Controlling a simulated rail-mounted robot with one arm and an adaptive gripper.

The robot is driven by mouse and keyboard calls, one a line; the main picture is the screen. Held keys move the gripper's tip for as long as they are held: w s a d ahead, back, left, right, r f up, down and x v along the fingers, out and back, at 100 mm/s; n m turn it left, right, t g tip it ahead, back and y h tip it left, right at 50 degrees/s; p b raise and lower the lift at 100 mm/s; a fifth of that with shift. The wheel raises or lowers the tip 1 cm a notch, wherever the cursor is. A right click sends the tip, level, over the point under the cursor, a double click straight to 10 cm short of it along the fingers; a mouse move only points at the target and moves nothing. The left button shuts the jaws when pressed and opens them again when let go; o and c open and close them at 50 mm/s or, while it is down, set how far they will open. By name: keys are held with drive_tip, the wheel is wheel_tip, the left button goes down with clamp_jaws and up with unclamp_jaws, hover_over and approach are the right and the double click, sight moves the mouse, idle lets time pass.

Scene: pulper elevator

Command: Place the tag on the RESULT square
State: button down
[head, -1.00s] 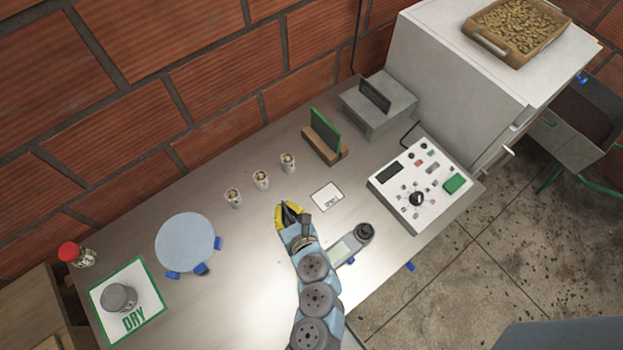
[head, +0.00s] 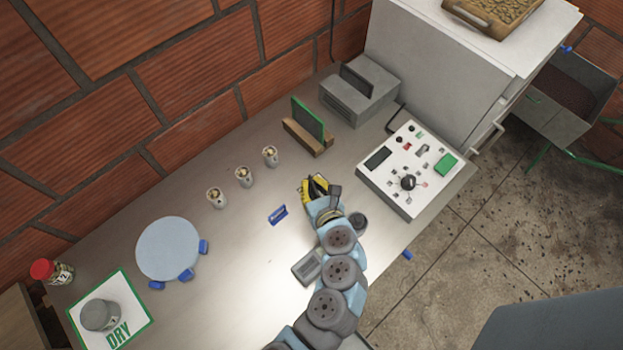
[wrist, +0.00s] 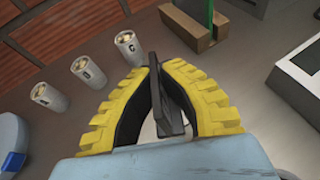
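My gripper (head: 314,188) has yellow fingers and is over the middle of the bench. In the wrist view the fingers (wrist: 157,72) close around a thin dark grey plate-like piece (wrist: 170,105), which appears to be the tag. Its face cannot be read. The white square card seen earlier on the bench is hidden by my gripper in the head view. A pale patch (wrist: 148,130) shows below, between the fingers, likely part of that card. I cannot tell whether the piece touches it. A small blue tag-like piece (head: 277,214) is on the bench left of my gripper.
Three small cups (head: 243,176) stand behind left. A wooden holder (head: 308,138) with a green plate is behind; a white control panel (head: 408,170) is right. A grey meter (head: 307,267) lies beside my arm. A round pale disc (head: 168,249) and a DRY mat (head: 128,303) are left.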

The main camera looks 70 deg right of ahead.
drive_tip(key=d+f, duration=0.2)
drive_tip(key=w+d+f+b, duration=0.1)
drive_tip(key=d+f, duration=0.1)
drive_tip(key=w+d+f+b, duration=0.1)
drive_tip(key=d+f, duration=0.1)
drive_tip(key=shift+w+f, duration=0.15)
drive_tip(key=shift+d+f, duration=0.15)
drive_tip(key=shift+f, duration=0.15)
drive_tip(key=shift+f+b, duration=0.5)
drive_tip(key=shift+f, duration=0.9)
drive_tip(key=shift+f, duration=0.25)
drive_tip(key=c, duration=1.2)
unclamp_jaws()
drive_tip(key=shift+c, duration=0.2)
drive_tip(key=shift+r, duration=0.1)
